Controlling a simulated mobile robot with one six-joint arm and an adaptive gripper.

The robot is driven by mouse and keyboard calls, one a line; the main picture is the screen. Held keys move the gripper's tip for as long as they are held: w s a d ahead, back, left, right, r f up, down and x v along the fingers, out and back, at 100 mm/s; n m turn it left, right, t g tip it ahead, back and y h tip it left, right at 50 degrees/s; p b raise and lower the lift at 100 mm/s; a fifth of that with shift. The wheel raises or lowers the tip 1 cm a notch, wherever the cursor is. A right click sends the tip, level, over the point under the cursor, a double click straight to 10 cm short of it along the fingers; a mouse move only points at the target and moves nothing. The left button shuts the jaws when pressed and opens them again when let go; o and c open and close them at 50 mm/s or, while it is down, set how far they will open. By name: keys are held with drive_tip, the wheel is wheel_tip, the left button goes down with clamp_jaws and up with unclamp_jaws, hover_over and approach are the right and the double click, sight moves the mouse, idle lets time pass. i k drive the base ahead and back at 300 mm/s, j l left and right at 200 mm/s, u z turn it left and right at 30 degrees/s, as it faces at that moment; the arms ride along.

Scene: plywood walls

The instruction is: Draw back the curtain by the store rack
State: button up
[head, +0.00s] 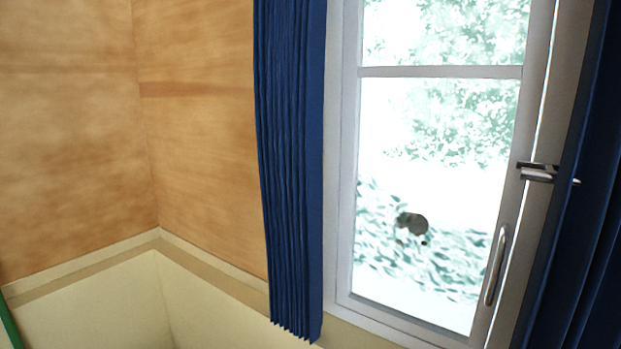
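A blue pleated curtain (290,170) hangs on the left side of a window, bunched into a narrow strip. A second dark blue curtain (590,230) hangs at the right edge of the view, partly cut off by the frame. The window pane between them is uncovered. No store rack can be made out, so I cannot tell which curtain is beside it. My gripper is not in view.
The white-framed window (345,180) has a metal latch (537,172) and an upright handle (495,266) on its right side. Plywood walls (70,130) meet in a corner at the left, above cream lower panels (100,305). A green edge (10,328) shows at the lower left.

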sight(572, 231)
drive_tip(key=j+z, duration=0.1)
drive_tip(key=z, duration=0.3)
drive_tip(key=i+j+z, duration=0.1)
drive_tip(key=z, duration=0.3)
drive_tip(key=j+z, duration=0.15)
drive_tip(key=z, duration=0.25)
drive_tip(key=u, duration=1.4)
drive_tip(key=z, duration=1.4)
drive_tip(key=i, duration=0.05)
